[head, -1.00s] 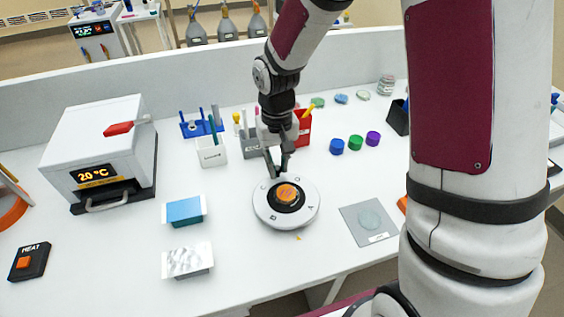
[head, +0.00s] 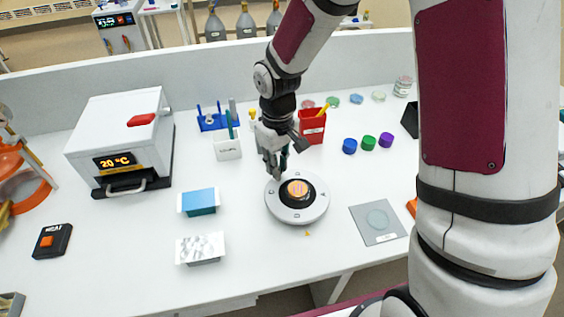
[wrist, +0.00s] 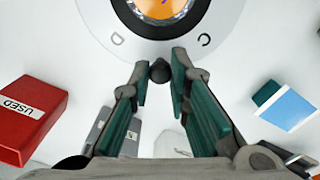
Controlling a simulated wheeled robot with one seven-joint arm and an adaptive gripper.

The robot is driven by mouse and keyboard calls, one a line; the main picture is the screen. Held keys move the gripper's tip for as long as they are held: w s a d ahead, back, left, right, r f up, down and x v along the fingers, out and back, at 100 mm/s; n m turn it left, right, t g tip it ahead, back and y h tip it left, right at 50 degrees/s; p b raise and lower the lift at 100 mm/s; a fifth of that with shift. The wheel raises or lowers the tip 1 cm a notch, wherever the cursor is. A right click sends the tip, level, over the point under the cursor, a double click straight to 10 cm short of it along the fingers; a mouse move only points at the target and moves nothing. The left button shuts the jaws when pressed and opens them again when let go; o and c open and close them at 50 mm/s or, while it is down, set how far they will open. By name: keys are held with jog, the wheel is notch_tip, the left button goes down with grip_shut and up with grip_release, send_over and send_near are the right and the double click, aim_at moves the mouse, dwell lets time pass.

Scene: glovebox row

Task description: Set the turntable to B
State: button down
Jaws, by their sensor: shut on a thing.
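The turntable (head: 311,211) is a white disc with letters around its rim, a black hub and an orange centre; its near part shows at the top of the wrist view (wrist: 95,28). A letter that looks like B faces the front, a little left of the small yellow marker (head: 307,233) on the table. A letter like A is at the right. My gripper (head: 274,173) is at the disc's back-left edge. In the wrist view its green-padded fingers (wrist: 160,82) are shut on a small dark knob (wrist: 160,70) at the rim. The knob is hidden in the head view.
A red holder (head: 312,128) labelled USED stands behind the turntable, with a white holder (head: 228,148) to its left. A blue-topped block (head: 199,201) and a silvery block (head: 199,249) are left. A grey plate (head: 365,232) lies right. The table in front is clear.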

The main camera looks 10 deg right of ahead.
jog(key=shift+s+a+r+n+p, duration=0.1)
jog(key=shift+s+a+n+p, duration=0.25)
jog(key=shift+n, duration=0.4)
jog(key=shift+s+a+n+p, duration=0.1)
jog(key=shift+a+n, duration=0.35)
jog(key=shift+n, duration=0.3)
jog(key=shift+a, duration=0.1)
jog(key=c, duration=1.5)
grip_release()
jog(key=shift+s, duration=0.1)
notch_tip(320, 180, up, 12)
jog(key=shift+f, duration=0.1)
